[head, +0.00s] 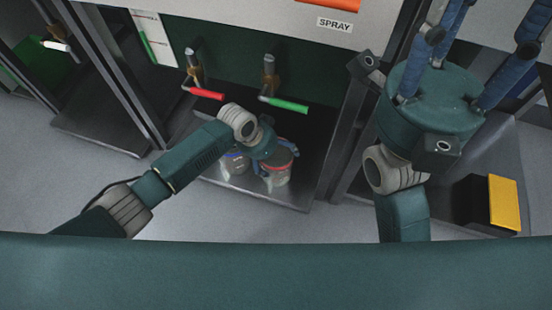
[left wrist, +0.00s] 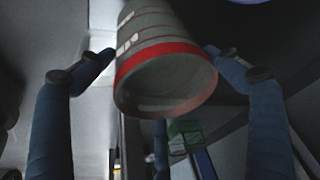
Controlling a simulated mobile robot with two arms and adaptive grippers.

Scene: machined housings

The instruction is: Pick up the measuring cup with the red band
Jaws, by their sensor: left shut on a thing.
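The measuring cup with the red band (head: 278,173) is a clear cup with a red ring near its top, beside a cup with a blue band (head: 235,165) on the dark metal tray (head: 290,198). My left gripper (head: 281,165) is shut on the red-banded cup, its blue fingers around the sides. In the left wrist view the cup (left wrist: 160,50) sits between the fingers of my left gripper (left wrist: 160,53). I cannot tell whether it touches the tray. My right gripper (head: 470,45) is raised at the upper right, blue fingers spread, with nothing seen between them; its tips are partly cut off.
A tap with a red handle (head: 206,94) and one with a green handle (head: 288,104) hang over the tray. A "SPRAY" label (head: 334,25) is on the panel above. A yellow-faced black block (head: 503,202) stands at the right. Dark posts flank the bay.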

